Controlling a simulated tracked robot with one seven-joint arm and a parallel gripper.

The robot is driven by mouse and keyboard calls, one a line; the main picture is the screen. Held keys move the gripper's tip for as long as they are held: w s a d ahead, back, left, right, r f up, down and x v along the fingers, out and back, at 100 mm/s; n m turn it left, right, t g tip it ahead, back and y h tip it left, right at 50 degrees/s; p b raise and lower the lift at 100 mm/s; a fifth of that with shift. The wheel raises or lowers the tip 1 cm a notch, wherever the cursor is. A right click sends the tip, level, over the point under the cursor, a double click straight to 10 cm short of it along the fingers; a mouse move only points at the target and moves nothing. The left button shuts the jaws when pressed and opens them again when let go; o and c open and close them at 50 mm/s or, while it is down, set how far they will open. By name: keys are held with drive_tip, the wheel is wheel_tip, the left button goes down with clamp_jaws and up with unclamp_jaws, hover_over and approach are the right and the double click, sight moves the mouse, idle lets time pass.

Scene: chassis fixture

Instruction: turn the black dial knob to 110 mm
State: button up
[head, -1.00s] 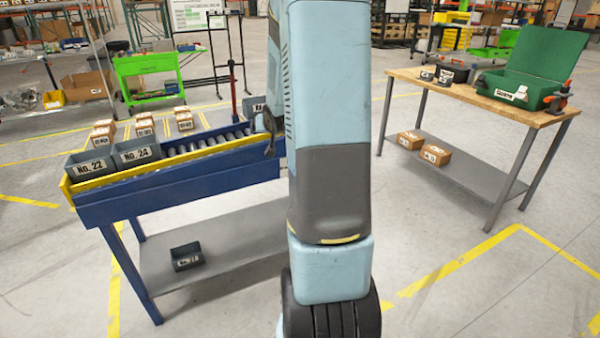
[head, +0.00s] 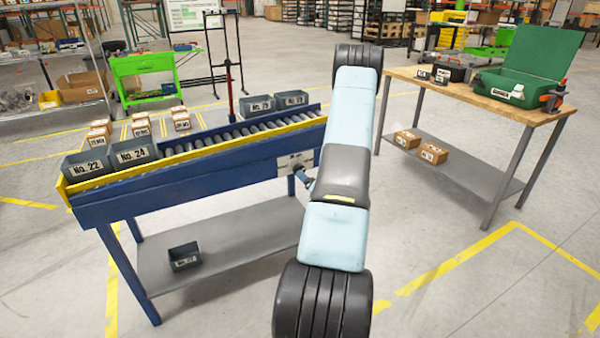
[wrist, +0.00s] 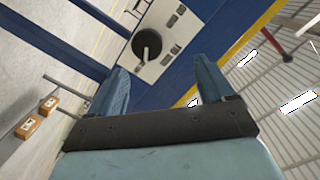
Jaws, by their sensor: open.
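The black dial knob (wrist: 147,46) shows in the wrist view as a round dark disc with a pale grey bar across it. It sits on a light panel (wrist: 165,60) with small buttons and labels, fixed to the blue side of the conveyor. The panel (head: 288,164) also shows in the head view, but the knob cannot be made out there. My gripper (wrist: 161,66) is open and empty, its two blue fingers wide apart and pointing toward the panel. The knob lies beyond the fingertips, left of the middle between them, apparently not touched. The scale reading is not legible.
The roller conveyor (head: 180,172) carries grey bins, with No. 22 (head: 88,166) and No. 24 (head: 134,153) at its left end. A yellow rail (head: 220,145) runs along its near edge. A wooden workbench (head: 480,92) with a green case stands right.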

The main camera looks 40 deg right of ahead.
drive_tip(key=shift+m+t+h, duration=0.3)
drive_tip(key=shift+m+t, duration=0.1)
drive_tip(key=shift+m, duration=0.2)
drive_tip(key=w+d+f, duration=0.1)
drive_tip(key=w, duration=0.2)
drive_tip(key=w+d+f, duration=0.1)
drive_tip(key=w, duration=0.3)
drive_tip(key=w+d, duration=0.2)
drive_tip(key=w, duration=0.1)
drive_tip(key=shift+w+f, duration=0.35)
drive_tip(key=shift+f, duration=0.05)
